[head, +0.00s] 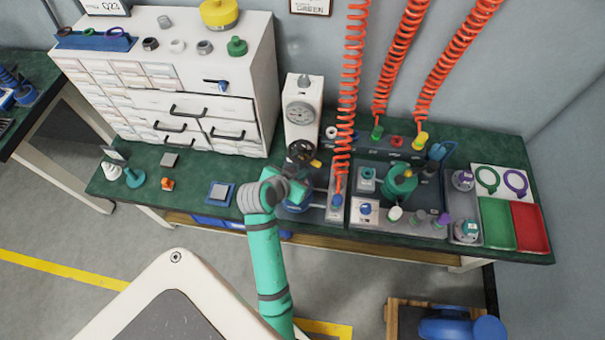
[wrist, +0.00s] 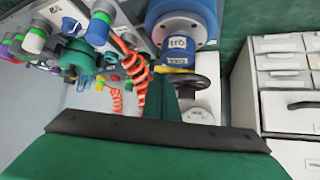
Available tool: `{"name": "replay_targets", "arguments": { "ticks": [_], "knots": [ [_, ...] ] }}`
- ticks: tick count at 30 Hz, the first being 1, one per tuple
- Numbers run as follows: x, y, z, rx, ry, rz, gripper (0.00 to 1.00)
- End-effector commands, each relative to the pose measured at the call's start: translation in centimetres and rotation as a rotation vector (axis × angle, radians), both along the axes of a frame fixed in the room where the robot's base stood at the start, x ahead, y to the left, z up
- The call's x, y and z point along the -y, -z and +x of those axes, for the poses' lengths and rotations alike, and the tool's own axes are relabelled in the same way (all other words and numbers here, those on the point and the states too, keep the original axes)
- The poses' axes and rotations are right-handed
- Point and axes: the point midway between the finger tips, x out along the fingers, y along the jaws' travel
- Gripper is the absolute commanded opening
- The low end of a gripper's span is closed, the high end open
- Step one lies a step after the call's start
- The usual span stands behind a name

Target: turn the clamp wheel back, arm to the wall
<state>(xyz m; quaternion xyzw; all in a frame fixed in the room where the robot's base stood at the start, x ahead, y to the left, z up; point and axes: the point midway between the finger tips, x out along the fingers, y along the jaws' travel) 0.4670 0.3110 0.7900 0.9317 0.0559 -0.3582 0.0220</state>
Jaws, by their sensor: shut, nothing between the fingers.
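The clamp wheel is a dark handwheel (head: 300,152) on the front of the white press column (head: 303,128), below its round gauge. In the wrist view the wheel (wrist: 207,88) shows beside the column, partly cut off by my gripper. A yellow bar (head: 316,163) sticks out just below and right of the wheel; it also shows in the wrist view (wrist: 174,70). My gripper (head: 299,188) is shut and empty, just in front of and below the wheel, apart from it as far as I can tell. A blue cylinder (wrist: 182,28) labelled Q11 stands near; in the head view my gripper partly hides it.
A white drawer cabinet (head: 190,85) stands left of the press. Orange coiled hoses (head: 348,90) hang just right of it. A test station with a green part (head: 400,182) and green and red trays (head: 530,228) fill the right bench.

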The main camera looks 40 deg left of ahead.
Motion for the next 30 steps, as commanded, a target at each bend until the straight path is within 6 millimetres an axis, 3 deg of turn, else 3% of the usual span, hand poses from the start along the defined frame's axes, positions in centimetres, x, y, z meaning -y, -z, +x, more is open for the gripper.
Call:
{"name": "replay_targets", "arguments": {
  "ticks": [6, 12, 30],
  "knots": [
    [-0.3, 2.5, 2.8, 0.0, 0.001, 0.0, 0.0],
    [-0.4, 3.8, 4.3, 0.0, 0.001, 0.0, 0.0],
    [-0.4, 4.2, 4.8, 0.0, -0.009, 0.001, 0.0]
  ]
}}
